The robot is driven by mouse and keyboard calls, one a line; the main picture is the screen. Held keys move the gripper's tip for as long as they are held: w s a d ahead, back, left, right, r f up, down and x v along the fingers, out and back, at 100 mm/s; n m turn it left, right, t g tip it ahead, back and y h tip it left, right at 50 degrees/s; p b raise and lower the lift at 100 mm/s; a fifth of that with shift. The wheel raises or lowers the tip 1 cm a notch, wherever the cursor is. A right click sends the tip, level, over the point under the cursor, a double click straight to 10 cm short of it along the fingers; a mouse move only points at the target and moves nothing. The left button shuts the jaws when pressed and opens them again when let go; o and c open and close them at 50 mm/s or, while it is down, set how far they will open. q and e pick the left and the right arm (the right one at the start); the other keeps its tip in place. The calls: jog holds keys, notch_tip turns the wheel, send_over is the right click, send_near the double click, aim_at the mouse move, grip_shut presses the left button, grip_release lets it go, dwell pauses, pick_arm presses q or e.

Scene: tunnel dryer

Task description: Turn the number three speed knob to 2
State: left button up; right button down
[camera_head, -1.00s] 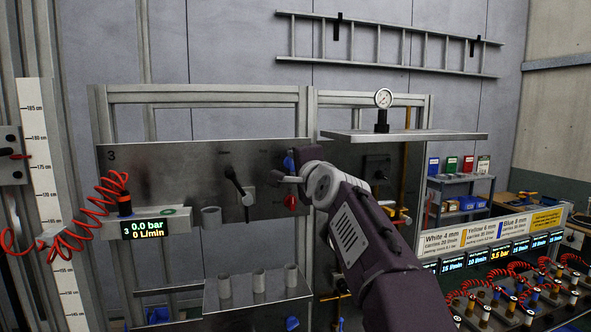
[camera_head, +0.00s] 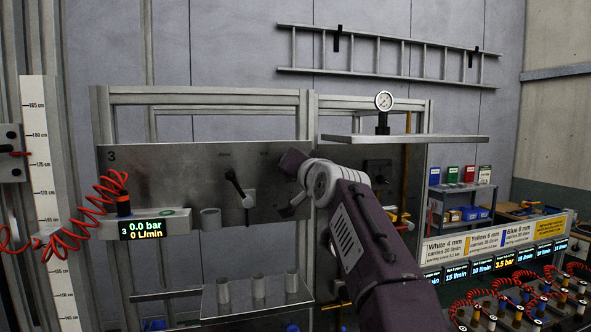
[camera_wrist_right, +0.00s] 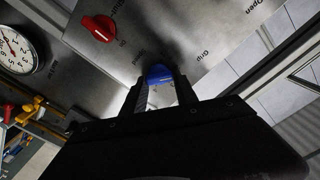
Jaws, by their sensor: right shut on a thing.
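The metal panel marked 3 (camera_head: 140,175) stands in front of me. In the right wrist view a blue knob (camera_wrist_right: 157,71) sits on the panel, between the two dark fingers of my right gripper (camera_wrist_right: 160,80), which is shut on it. The small print beside the knob is hard to read. Which number the knob points to cannot be told. In the head view my right gripper (camera_head: 288,157) is against the panel and hides the blue knob. My left gripper is not in view.
A red knob (camera_wrist_right: 100,28) is close by on the panel, and a black lever (camera_head: 236,186) is left of my gripper. Grey cups (camera_head: 258,286) stand on a shelf below. A pressure gauge (camera_head: 384,101) rises above a shelf (camera_head: 440,137) at right.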

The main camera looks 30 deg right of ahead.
jog(key=shift+r+n, duration=0.1)
jog(key=shift+n, duration=0.5)
jog(key=c, duration=1.1)
grip_release()
jog(key=shift+o, duration=0.8)
jog(key=b+v, duration=0.4)
jog(key=v, duration=0.5)
